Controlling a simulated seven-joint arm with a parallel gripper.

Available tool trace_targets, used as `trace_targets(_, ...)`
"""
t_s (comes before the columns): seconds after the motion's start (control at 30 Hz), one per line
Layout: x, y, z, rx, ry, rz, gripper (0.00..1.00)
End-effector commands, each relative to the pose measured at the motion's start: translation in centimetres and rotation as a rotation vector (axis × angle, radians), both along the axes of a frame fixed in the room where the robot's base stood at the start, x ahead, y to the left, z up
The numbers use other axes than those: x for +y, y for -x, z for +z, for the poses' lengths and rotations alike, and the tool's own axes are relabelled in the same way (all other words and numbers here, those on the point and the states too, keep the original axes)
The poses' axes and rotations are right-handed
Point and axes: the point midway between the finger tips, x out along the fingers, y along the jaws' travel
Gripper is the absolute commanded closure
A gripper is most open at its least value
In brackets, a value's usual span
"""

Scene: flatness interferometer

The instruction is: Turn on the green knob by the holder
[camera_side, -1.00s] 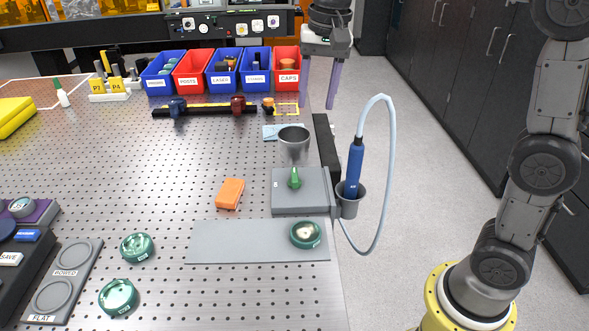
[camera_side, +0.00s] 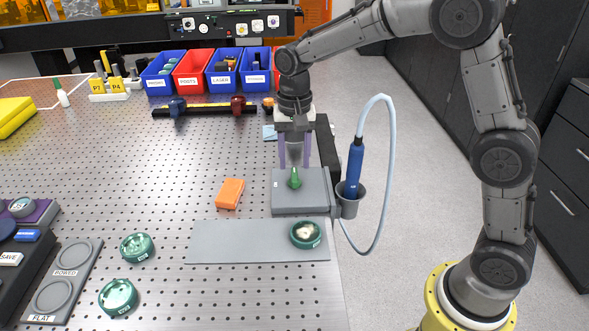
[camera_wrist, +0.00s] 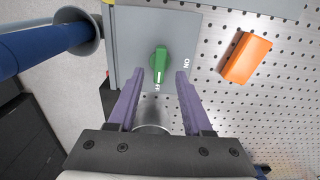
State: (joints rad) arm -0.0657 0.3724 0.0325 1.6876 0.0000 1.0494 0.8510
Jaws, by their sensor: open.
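The green knob (camera_side: 294,178) stands on a grey box (camera_side: 312,201) beside the holder cup (camera_side: 349,205). In the wrist view the knob (camera_wrist: 159,64) shows a white pointer line aimed at partly hidden lettering below it, away from the "ON" mark (camera_wrist: 187,63). My gripper (camera_side: 295,166) is open, its purple fingers pointing down just behind the knob in the side view. In the wrist view my gripper's fingertips (camera_wrist: 154,75) are spread to either side of the knob's lower end.
A blue handheld tool (camera_side: 354,168) with a pale hose stands in the holder cup, close to the box's right. A grey plate (camera_side: 235,242) with a green-rimmed disc (camera_side: 305,234) lies in front.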

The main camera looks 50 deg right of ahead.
Motion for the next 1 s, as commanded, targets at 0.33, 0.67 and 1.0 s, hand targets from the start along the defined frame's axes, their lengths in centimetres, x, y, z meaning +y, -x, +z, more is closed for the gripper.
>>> trace_targets(0.33,0.0,0.0,-3.4,0.001,0.000,0.000,0.50)
trace_targets(0.67,0.0,0.0,-3.5,0.000,0.000,0.000,0.57)
trace_targets(1.0,0.0,0.0,-3.4,0.000,0.000,0.000,1.00)
